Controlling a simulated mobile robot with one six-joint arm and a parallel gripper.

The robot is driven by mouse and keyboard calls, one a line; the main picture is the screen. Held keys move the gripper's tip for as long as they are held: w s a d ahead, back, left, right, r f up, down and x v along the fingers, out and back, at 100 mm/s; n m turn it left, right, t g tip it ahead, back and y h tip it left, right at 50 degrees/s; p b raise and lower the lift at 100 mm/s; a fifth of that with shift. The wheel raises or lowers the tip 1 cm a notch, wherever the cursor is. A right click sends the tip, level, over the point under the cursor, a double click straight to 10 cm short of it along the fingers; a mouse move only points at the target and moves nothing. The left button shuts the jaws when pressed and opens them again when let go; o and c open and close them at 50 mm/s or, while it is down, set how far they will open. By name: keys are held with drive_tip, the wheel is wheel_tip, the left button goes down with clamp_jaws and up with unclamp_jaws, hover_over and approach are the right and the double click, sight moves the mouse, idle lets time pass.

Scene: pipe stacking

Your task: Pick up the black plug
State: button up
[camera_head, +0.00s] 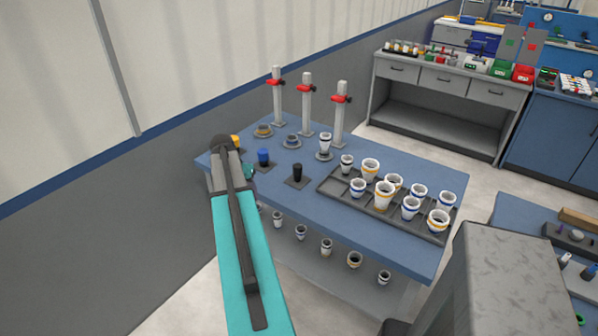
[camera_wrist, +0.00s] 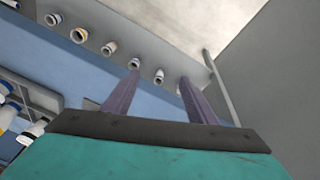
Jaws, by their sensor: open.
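The black plug (camera_head: 297,172) stands upright on a small dark square base on the blue table, left of the tray. A blue plug (camera_head: 263,156) stands on a similar base to its left. A yellow plug (camera_head: 236,141) is partly hidden behind my arm. My gripper (camera_wrist: 160,80) is open and empty in the wrist view, its two fingers spread apart. In the head view it is mostly hidden by my arm, near the table's left end, apart from the black plug. The black plug does not show in the wrist view.
A dark tray (camera_head: 322,188) of white pipe pieces fills the table's right side. Three upright posts (camera_head: 307,112) with red clamps stand along the back. More white pieces sit on the lower shelf (camera_head: 314,262). The table's front strip (camera_head: 330,225) is clear.

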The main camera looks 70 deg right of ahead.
sight(298, 166)
drive_tip(key=s+d+r+m+h, duration=0.1)
drive_tip(key=s+d+r+m, duration=0.3)
drive_tip(key=s+d+r, duration=0.8)
wheel_tip(298, 166, up, 3)
drive_tip(key=shift+s+d+f+h, duration=0.15)
drive_tip(key=shift+s+d+h, duration=0.2)
drive_tip(key=shift+d, duration=0.45)
drive_tip(key=shift+f, duration=0.1)
drive_tip(key=shift+p+x, duration=1.2)
drive_tip(key=shift+x, duration=3.05)
drive_tip(key=shift+f, duration=0.1)
drive_tip(key=shift+p+x, duration=0.8)
drive_tip(key=shift+x, duration=0.1)
drive_tip(key=shift+p+x, duration=0.6)
drive_tip(key=shift+x, duration=1)
drive_tip(key=shift+s+d, duration=0.1)
drive_tip(key=shift+c, duration=0.4)
